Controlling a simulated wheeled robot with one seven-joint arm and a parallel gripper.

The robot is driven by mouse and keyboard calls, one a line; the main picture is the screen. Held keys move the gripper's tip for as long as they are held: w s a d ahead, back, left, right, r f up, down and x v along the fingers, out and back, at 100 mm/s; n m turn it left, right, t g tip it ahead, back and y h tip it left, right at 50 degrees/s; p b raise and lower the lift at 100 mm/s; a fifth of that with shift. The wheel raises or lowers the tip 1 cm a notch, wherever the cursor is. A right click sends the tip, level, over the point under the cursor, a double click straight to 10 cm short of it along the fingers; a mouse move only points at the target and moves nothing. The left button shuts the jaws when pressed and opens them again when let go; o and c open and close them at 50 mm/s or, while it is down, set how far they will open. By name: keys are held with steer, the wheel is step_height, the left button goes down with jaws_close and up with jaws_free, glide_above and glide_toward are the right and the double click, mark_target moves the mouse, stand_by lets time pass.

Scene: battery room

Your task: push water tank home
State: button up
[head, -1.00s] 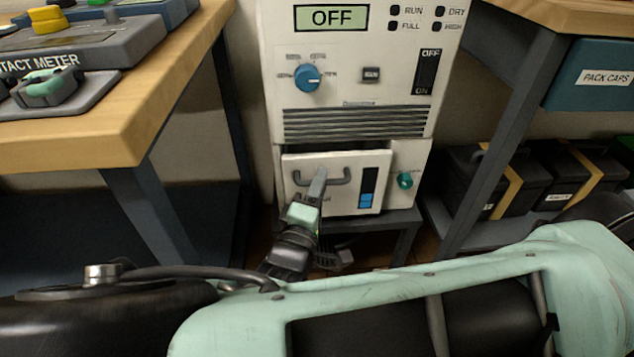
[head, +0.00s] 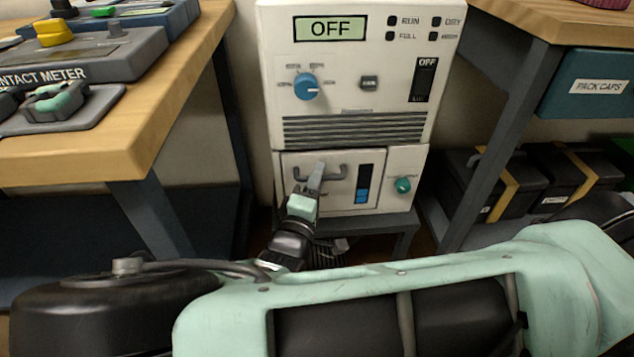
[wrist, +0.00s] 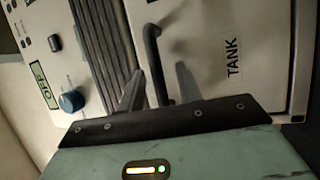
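The water tank (head: 340,193) is the white drawer front low in the white machine (head: 350,100). It has a dark bar handle (head: 336,176) and a blue level window. In the head view its front looks flush, or nearly so, with the panel around it. My gripper (head: 318,168) is at the left part of the handle. In the wrist view, the tank front (wrist: 215,25) bears the word TANK. There, my gripper's fingers (wrist: 160,72) stand apart with the handle (wrist: 155,60) between them, not closed on it. Exact contact with the tank front cannot be told.
A teal knob (head: 403,185) sits right of the tank. The machine's display reads OFF, above a blue dial (head: 307,87). A wooden bench (head: 130,130) stands left and a shelf (head: 510,130) right, with black cases (head: 490,185) below. The machine rests on a dark stand (head: 385,222).

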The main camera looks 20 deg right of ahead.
steer(key=p+v, duration=0.3)
steer(key=v, duration=1.4)
steer(key=shift+s+p, duration=0.2)
steer(key=shift+p, duration=0.15)
